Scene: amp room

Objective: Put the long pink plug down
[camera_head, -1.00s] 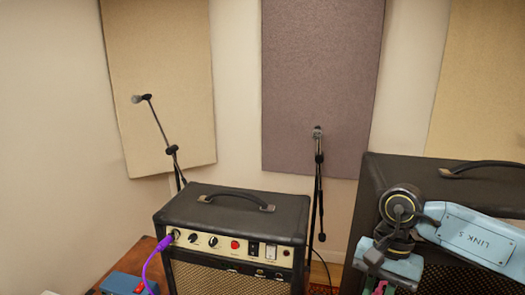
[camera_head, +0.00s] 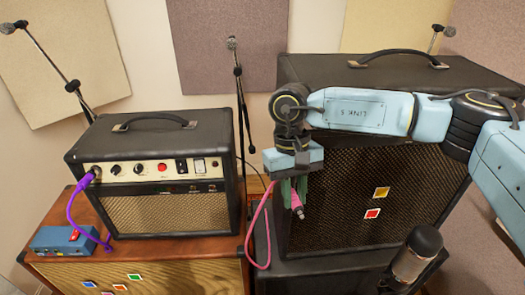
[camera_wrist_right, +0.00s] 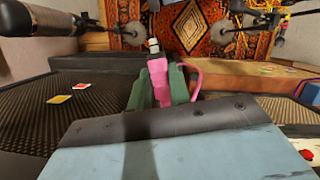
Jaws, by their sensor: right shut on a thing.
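The long pink plug (camera_head: 297,203) hangs in my right gripper (camera_head: 294,190), its metal tip pointing down, in front of the large black amp's grille. In the right wrist view the pink plug (camera_wrist_right: 158,80) sits between the two green fingers of the right gripper (camera_wrist_right: 160,85), which is shut on it. Its pink cable (camera_head: 264,225) loops down to the left of the gripper. My left gripper is in neither view.
A smaller black amp (camera_head: 150,160) stands on a wooden cabinet (camera_head: 190,270), with a purple plug (camera_head: 88,180) in its panel and a blue pedal box (camera_head: 65,241) beside it. A large black amp (camera_head: 400,200) stands behind my right arm. A microphone (camera_head: 417,253) stands at the lower right.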

